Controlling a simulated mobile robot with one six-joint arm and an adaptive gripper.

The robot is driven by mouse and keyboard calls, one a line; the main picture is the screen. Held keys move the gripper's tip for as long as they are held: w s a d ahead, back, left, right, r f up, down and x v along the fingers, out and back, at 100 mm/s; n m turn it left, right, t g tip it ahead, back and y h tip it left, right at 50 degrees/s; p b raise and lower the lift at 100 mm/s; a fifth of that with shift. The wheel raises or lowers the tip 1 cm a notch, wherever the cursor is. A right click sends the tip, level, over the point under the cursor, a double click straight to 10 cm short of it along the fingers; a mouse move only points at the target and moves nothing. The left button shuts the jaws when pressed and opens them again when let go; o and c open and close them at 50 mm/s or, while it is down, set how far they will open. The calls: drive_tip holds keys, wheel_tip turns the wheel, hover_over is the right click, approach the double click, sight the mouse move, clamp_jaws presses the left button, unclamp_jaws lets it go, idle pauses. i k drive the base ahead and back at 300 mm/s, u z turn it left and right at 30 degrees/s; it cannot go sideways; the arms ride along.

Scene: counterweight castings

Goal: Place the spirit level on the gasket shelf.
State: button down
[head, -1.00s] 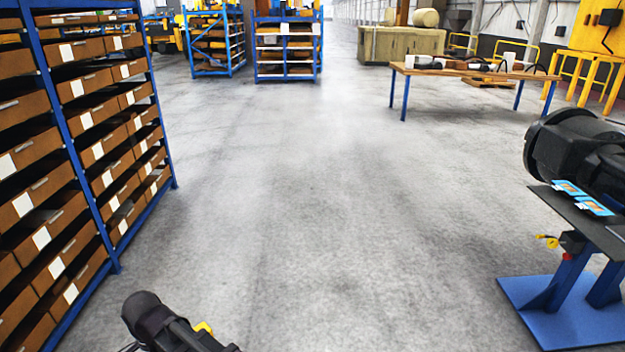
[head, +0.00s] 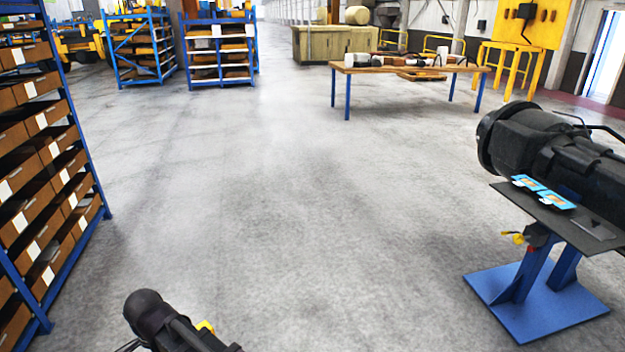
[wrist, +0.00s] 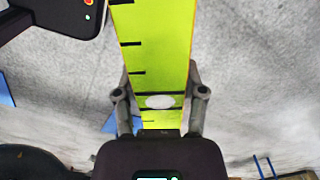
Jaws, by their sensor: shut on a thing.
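The spirit level (wrist: 150,45) is a flat yellow-green bar with black marks and a pale oval spot, seen in the wrist view. My gripper (wrist: 158,97) is shut on it, one finger on each side, and the bar extends past the top of that view. Blue-framed racks stand at the left (head: 77,135) and at the back (head: 188,60). I cannot tell which of the racks is the gasket shelf.
A black motor-like casting (head: 545,150) and blue cards (head: 543,192) rest on a blue stand (head: 540,300) at the right. A wooden table (head: 350,67) with blue legs stands farther back, left of a yellow frame (head: 510,60). The grey floor between is clear.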

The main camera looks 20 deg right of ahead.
sight(566, 229)
drive_tip(key=z, duration=0.3)
drive_tip(key=i, duration=0.65)
drive_tip(key=z, duration=0.45)
drive_tip(key=i, duration=0.55)
drive_tip(key=z, duration=0.7)
drive_tip(key=i, duration=0.45)
drive_tip(key=z, duration=0.9)
drive_tip(key=i, duration=0.9)
drive_tip(key=z, duration=1.05)
drive_tip(key=i, duration=0.9)
drive_tip(key=z, duration=0.35)
